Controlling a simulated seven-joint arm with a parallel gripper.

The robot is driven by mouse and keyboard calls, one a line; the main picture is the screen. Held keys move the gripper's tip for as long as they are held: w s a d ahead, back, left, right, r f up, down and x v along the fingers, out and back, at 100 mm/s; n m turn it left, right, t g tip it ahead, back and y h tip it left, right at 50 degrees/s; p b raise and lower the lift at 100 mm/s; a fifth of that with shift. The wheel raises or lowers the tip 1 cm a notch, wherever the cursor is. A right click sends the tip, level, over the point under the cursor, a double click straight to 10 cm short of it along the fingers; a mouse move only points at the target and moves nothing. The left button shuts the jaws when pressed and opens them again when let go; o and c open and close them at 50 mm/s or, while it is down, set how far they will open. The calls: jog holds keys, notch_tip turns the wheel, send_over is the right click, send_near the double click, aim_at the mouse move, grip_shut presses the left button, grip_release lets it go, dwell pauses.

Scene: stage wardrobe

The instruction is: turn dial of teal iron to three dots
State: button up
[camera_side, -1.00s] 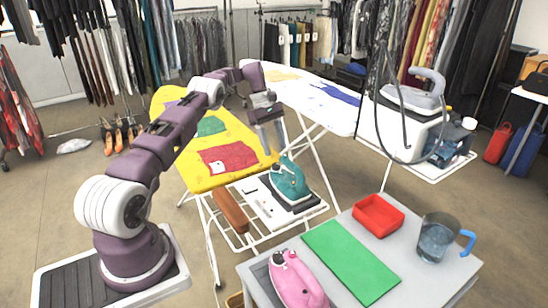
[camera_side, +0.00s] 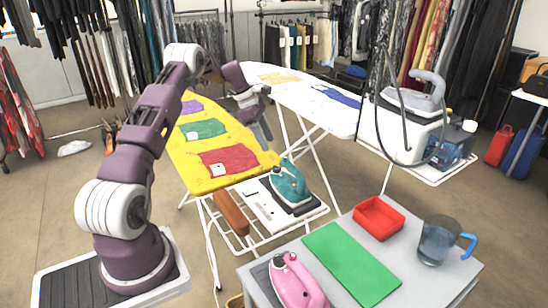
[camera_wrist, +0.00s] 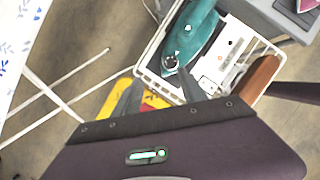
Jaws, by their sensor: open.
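The teal iron (camera_side: 290,183) rests on a dark pad on the white rack at the near end of the yellow ironing board. It also shows in the wrist view (camera_wrist: 196,32), where its dark round dial (camera_wrist: 170,63) with a pale mark faces the camera. Which dots the dial points to is too small to tell. My gripper (camera_side: 262,138) is open and empty, above and behind the iron, over the far edge of the yellow board. In the wrist view its fingers (camera_wrist: 157,95) are spread, with the dial just beyond them, not touched.
The yellow board (camera_side: 220,140) carries coloured cloth patches. A brown wooden block (camera_side: 231,212) lies left of the iron on the rack. The grey table (camera_side: 400,285) in front holds a pink iron (camera_side: 297,283), green mat (camera_side: 350,264), red tray (camera_side: 378,218) and jug (camera_side: 438,241). A white board (camera_side: 300,88) stands behind.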

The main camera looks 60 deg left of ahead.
aim_at(276, 167)
jog(key=shift+n, duration=0.9)
jog(key=d+f, duration=0.1)
jog(key=f, duration=0.1)
jog(key=d+f, duration=0.1)
jog(key=f, duration=0.2)
jog(key=d+f, duration=0.2)
jog(key=shift+w+f, duration=0.3)
jog(key=shift+w, duration=0.05)
grip_shut()
